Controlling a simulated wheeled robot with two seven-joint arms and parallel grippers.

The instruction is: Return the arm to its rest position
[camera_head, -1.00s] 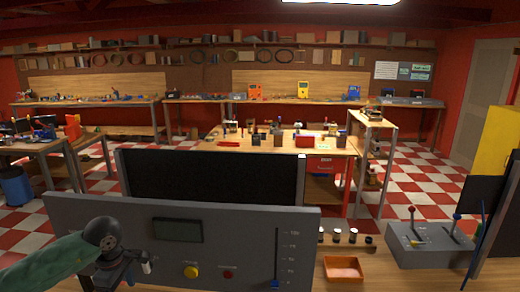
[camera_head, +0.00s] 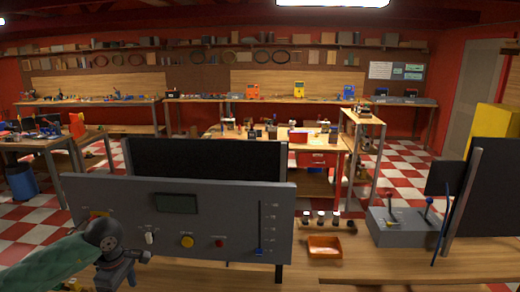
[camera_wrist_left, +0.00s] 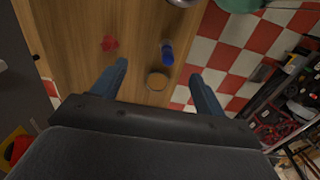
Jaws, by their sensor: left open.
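My left arm comes in from the lower left of the head view with a green forearm and a dark round wrist. Its gripper (camera_head: 132,268) is in front of the lower left part of the grey control panel (camera_head: 110,200). In the left wrist view the two blue-grey fingers stand wide apart with nothing held between them (camera_wrist_left: 158,70). Beyond them, a blue cylinder (camera_wrist_left: 167,52), a red piece (camera_wrist_left: 109,43) and a round tan disc (camera_wrist_left: 156,81) show over a wooden surface. My right gripper is not in view.
The panel carries a display (camera_head: 176,203), a yellow button (camera_head: 187,241), a red button (camera_head: 220,243) and a slider (camera_head: 259,251). To its right are an orange tray (camera_head: 324,247) and a grey lever box (camera_head: 400,230). A dark screen (camera_head: 205,160) stands behind.

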